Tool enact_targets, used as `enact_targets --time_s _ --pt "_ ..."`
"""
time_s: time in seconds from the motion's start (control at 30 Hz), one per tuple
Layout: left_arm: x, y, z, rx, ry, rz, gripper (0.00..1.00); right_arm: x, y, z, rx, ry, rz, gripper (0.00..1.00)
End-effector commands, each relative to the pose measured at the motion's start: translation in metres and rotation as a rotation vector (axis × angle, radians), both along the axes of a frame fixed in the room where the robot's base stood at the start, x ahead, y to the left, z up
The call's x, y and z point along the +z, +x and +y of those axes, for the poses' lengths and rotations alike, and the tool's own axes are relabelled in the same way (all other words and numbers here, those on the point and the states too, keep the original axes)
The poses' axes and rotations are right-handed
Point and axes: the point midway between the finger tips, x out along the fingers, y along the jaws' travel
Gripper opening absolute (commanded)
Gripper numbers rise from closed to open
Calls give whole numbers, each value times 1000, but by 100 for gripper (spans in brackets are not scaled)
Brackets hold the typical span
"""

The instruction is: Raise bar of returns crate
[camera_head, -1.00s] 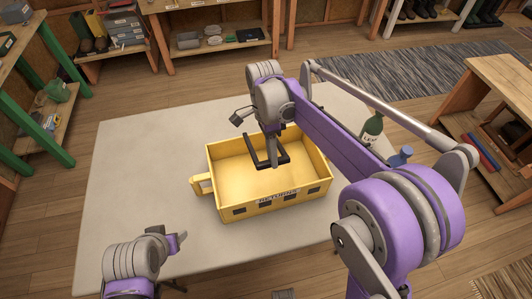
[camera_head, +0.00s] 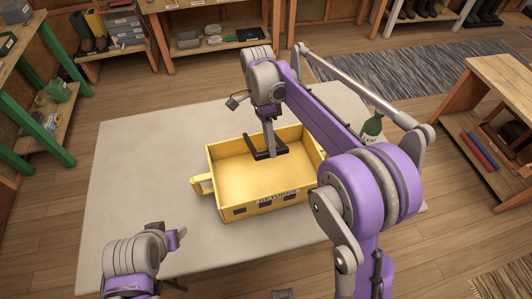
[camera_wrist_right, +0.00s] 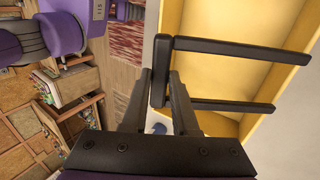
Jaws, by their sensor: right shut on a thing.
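The returns crate (camera_head: 238,213) is a yellow open box with lettering on its near wall, standing on the pale table. Its bar (camera_head: 268,155) is a black U-shaped frame over the crate's far part. In the right wrist view the bar (camera_wrist_right: 240,47) stretches across the crate's yellow interior (camera_wrist_right: 232,75). My right gripper (camera_head: 270,150) is shut on the bar's cross piece; its two dark fingers show in the wrist view (camera_wrist_right: 165,98). My left gripper (camera_head: 180,240) is low at the left, apart from the crate; its opening is unclear.
A yellow handle (camera_head: 197,186) sticks out of the crate's left side. A green bottle (camera_head: 372,127) stands on the table to the right, behind my right arm. The table (camera_head: 130,175) is clear left of the crate. Shelves and benches stand around it.

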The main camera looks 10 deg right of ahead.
Motion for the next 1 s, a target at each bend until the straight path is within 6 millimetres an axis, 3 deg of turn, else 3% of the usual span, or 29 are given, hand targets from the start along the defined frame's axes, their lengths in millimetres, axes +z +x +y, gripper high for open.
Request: enact_targets --time_s 1.0 --pt "15 6 0 0 0 -11 57 18 17 1 0 -1 16 0"
